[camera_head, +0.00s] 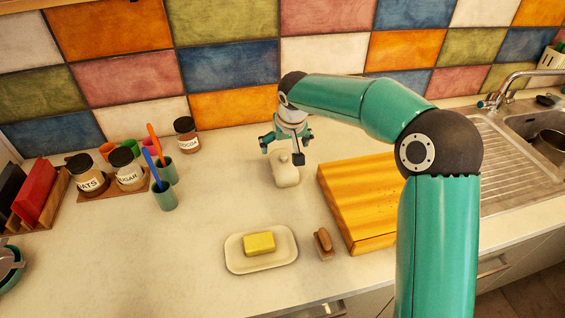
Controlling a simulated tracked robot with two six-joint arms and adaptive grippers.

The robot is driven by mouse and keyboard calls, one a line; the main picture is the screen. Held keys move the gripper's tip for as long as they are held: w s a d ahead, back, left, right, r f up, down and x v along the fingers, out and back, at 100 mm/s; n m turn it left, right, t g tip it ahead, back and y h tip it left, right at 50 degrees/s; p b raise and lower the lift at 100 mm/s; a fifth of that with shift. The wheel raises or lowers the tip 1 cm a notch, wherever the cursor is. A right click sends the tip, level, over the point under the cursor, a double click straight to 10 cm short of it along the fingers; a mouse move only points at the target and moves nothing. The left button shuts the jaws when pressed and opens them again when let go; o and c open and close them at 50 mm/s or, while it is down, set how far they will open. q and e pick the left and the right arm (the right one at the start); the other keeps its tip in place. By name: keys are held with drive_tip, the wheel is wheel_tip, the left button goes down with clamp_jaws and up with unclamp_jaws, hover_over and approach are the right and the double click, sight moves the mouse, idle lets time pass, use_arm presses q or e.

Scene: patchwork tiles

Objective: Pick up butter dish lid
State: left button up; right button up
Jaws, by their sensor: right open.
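The butter dish lid (286,175) is a cream, rounded cover with a small knob on top. It stands on the counter left of the wooden board. My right gripper (285,148) is open above and just behind the lid, its fingers spread around the knob area. I cannot tell whether it touches the lid. The cream butter dish (236,262) lies nearer the front edge, with a yellow block of butter (259,243) on it. A teal and grey part at the left edge seems to be my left gripper (10,264), mostly cut off.
A wooden board (355,200) lies right of the lid, and a small brown-handled brush (323,242) lies beside the dish. Labelled jars (88,178), teal cups (165,194) and a red rack item (36,188) stand left. The sink (530,125) is right. The left-middle counter is clear.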

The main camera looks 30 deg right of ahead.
sight(284, 157)
drive_tip(key=x, duration=0.4)
drive_tip(key=shift+d+f+p, duration=0.1)
drive_tip(key=shift+f+p, duration=0.1)
drive_tip(key=shift+p, duration=0.1)
drive_tip(key=shift+w+d+f+p, duration=0.15)
drive_tip(key=shift+f+p, duration=0.2)
drive_tip(key=shift+f, duration=0.2)
drive_tip(key=p+x, duration=0.1)
drive_tip(key=x, duration=0.2)
drive_tip(key=shift+f, duration=0.65)
drive_tip(key=shift+c, duration=0.2)
drive_tip(key=c, duration=1.4)
drive_tip(key=shift+r, duration=0.1)
